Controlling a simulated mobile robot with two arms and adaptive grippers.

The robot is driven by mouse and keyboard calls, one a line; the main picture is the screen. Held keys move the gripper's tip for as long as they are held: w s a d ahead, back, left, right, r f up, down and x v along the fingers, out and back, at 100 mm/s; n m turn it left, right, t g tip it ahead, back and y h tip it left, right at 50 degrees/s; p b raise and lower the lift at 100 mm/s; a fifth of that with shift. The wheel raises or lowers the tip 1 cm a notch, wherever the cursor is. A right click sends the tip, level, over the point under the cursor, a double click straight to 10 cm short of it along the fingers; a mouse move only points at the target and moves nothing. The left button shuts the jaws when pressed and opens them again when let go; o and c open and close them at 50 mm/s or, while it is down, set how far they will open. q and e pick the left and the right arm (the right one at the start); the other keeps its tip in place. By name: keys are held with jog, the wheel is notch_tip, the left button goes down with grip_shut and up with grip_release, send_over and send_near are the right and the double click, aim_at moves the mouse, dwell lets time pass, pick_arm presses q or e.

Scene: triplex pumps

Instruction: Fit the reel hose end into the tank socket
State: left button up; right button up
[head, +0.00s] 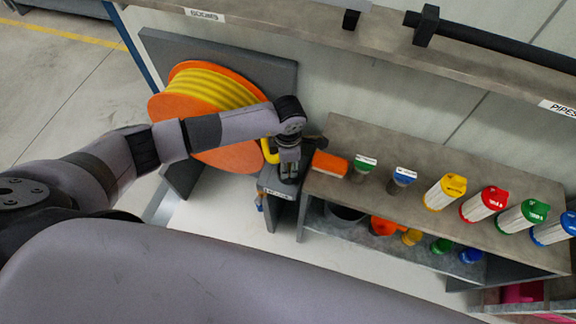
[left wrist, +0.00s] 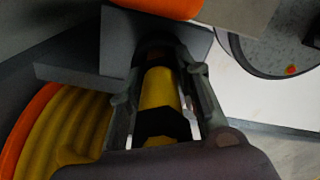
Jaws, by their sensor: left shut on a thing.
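The orange reel (head: 238,160) carries wound yellow hose (head: 208,87) in the head view; it also shows at the left of the left wrist view (left wrist: 30,120). My left gripper (head: 288,176) is over a small grey labelled box (head: 277,190), apparently the tank. In the left wrist view my left gripper (left wrist: 160,98) is shut on the yellow hose end (left wrist: 160,90), which has a black collar (left wrist: 166,126). The hose tip points at a dark round part, apparently the socket (left wrist: 160,42), on the grey box. Shadow hides whether the tip is inside it. My right gripper is out of view.
A grey shelf bench (head: 400,165) stands right of the box, with an orange block (head: 330,163) and several coloured-capped canisters on top. A dark bucket (head: 345,213) is on its lower shelf. A wall shelf (head: 300,20) with pipes runs above. Floor left of the reel is clear.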

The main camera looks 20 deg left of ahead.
pick_arm(q)
grip_shut()
dwell(0.3)
jog(key=shift+r, duration=0.2)
notch_tip(320, 180, up, 19)
jog(key=s+a+r+m+p, duration=0.2)
jog(key=s+r+m, duration=0.2)
jog(key=m, duration=0.7)
jog(key=s+a+r+m+p, duration=0.2)
jog(key=r+m, duration=0.4)
jog(key=m, duration=0.6)
jog(key=shift+s+a+r, duration=0.3)
jog(key=shift+s+a, duration=0.55)
jog(key=shift+s, duration=0.2)
